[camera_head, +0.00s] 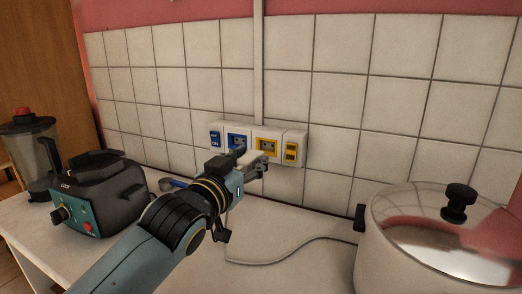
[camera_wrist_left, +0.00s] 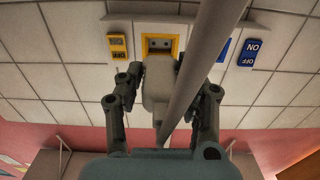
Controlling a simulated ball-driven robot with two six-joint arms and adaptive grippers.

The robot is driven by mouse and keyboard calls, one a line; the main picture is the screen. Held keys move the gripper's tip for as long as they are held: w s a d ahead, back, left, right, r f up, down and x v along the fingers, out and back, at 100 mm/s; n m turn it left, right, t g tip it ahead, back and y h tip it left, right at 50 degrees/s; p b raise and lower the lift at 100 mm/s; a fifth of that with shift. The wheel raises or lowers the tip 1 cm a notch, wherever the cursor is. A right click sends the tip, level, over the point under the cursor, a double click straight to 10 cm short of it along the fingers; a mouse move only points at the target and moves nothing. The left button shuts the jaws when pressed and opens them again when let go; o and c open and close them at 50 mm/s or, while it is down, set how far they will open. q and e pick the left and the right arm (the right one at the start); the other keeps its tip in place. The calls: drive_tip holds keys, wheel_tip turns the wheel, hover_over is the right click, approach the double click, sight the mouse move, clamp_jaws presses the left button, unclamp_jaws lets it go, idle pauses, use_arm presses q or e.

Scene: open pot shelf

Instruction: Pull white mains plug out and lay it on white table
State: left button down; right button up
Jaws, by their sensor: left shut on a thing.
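The white mains plug (camera_head: 253,158) is held in front of the yellow-framed socket (camera_head: 267,145). In the left wrist view, the plug (camera_wrist_left: 157,82) sits between the fingers of my left gripper (camera_wrist_left: 160,88), which is shut on it. The yellow socket's face (camera_wrist_left: 159,43) shows two holes above the plug there, so the plug looks clear of them; the exact gap is hard to tell. Its cord (camera_wrist_left: 200,60) crosses that view close to the camera. In the head view my left gripper (camera_head: 252,163) is just before the wall panel. The white table (camera_head: 300,225) lies below. My right gripper is not in view.
A blue-framed socket (camera_head: 237,141) is beside the yellow one, with switches at both ends. A dark appliance (camera_head: 97,190) and a blender (camera_head: 32,150) stand at left. A lidded pot (camera_head: 400,255) stands at right. The grey cord (camera_head: 290,255) curves over the table between.

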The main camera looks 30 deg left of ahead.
use_arm(q)
drive_tip(key=shift+s, duration=0.3)
idle(0.5)
